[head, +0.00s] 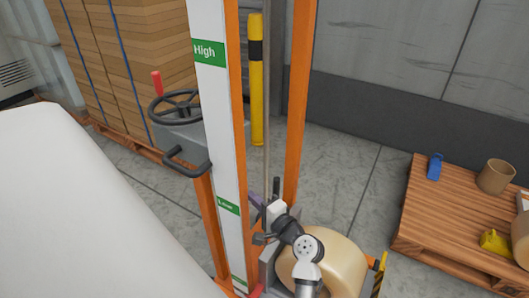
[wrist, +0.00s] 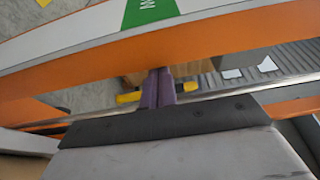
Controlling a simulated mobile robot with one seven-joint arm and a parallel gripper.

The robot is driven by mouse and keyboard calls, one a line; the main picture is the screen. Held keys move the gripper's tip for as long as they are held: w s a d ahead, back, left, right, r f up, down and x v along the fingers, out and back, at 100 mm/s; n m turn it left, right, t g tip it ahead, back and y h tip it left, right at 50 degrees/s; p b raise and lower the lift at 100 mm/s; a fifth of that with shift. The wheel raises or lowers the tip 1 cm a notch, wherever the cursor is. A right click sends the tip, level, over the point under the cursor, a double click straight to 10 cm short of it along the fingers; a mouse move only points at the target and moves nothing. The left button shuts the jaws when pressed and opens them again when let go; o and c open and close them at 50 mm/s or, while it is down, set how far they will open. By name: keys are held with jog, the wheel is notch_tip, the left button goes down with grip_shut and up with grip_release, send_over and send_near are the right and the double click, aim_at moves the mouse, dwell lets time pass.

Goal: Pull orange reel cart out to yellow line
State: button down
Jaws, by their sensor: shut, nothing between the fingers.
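The orange reel cart (head: 297,120) stands upright in the middle of the head view. It has orange posts, a white panel with green labels, one reading "High", and a crank wheel (head: 176,104) with a red knob. A large tan reel (head: 330,262) sits low on it, partly behind my arm. My gripper (head: 257,201) is low among the cart's posts, partly hidden by my arm. In the wrist view its purple fingers (wrist: 158,72) are shut and empty, close to an orange post (wrist: 200,42); contact cannot be told. A yellow patch (wrist: 42,3) shows on the floor; I cannot tell whether it is the line.
A wooden pallet (head: 440,219) with a blue item, a tan roll and a yellow item lies at right. Stacked cardboard (head: 130,60) stands on a pallet at back left. A yellow bollard (head: 256,90) stands behind the cart. Grey floor (head: 350,185) is clear between cart and right pallet.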

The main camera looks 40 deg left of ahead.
aim_at(231, 208)
jog(key=s, duration=0.2)
jog(key=s+d, duration=0.1)
jog(key=s, duration=0.1)
jog(key=s+p, duration=0.1)
jog(key=s, duration=0.2)
jog(key=shift+s+d, duration=0.1)
jog(key=shift+d, duration=0.35)
